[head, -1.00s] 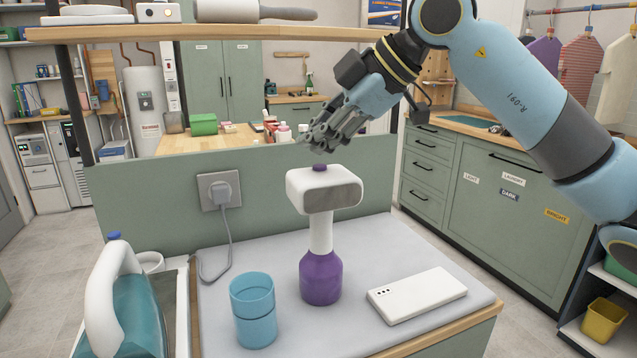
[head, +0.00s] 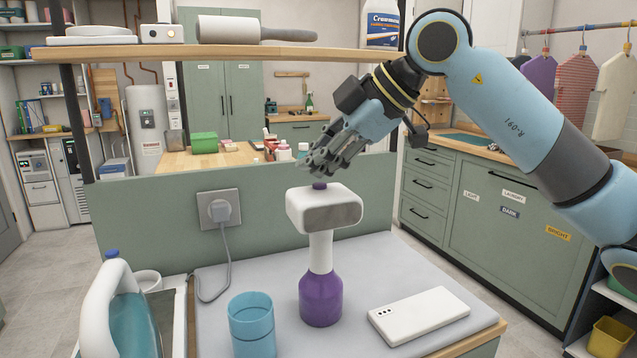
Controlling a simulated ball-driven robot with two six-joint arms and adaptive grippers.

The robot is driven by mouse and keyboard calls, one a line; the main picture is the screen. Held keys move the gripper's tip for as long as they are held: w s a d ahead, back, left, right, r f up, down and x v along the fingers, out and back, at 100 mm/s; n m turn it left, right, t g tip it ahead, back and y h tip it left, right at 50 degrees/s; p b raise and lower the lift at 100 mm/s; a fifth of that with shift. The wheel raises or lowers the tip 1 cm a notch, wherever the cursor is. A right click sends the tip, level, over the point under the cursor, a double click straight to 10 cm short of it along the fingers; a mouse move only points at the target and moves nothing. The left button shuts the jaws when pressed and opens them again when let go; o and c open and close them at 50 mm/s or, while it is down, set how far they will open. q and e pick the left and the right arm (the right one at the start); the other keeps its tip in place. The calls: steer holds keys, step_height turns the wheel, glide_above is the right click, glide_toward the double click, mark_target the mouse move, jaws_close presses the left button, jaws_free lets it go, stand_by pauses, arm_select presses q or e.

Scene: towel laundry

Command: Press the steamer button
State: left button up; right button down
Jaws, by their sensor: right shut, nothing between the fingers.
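The steamer (head: 320,265) stands upright on the padded table, with a white head, a white neck and a purple base. Its small purple button (head: 319,186) sits on top of the head. My right gripper (head: 316,170) is shut and empty, just above the button, with its fingertips pointing down and left. A small gap seems to show between the fingertips and the button, but I cannot be sure that they are apart. My left gripper is not in view.
On the padded table top (head: 440,265) are a blue cup (head: 252,325) and a white phone (head: 418,315). A teal iron (head: 120,310) stands at the left. A socket with a plug (head: 219,209) is on the green panel behind. A wooden shelf (head: 230,52) runs above.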

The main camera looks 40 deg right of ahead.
mark_target(317, 186)
steer(key=shift+f, duration=0.15)
stand_by(0.3)
steer(key=shift+f, duration=0.4)
stand_by(0.5)
steer(key=shift+r, duration=0.55)
steer(key=shift+p, duration=0.3)
step_height(317, 186, up, 6)
steer(key=p, duration=0.5)
steer(key=shift+a, duration=0.1)
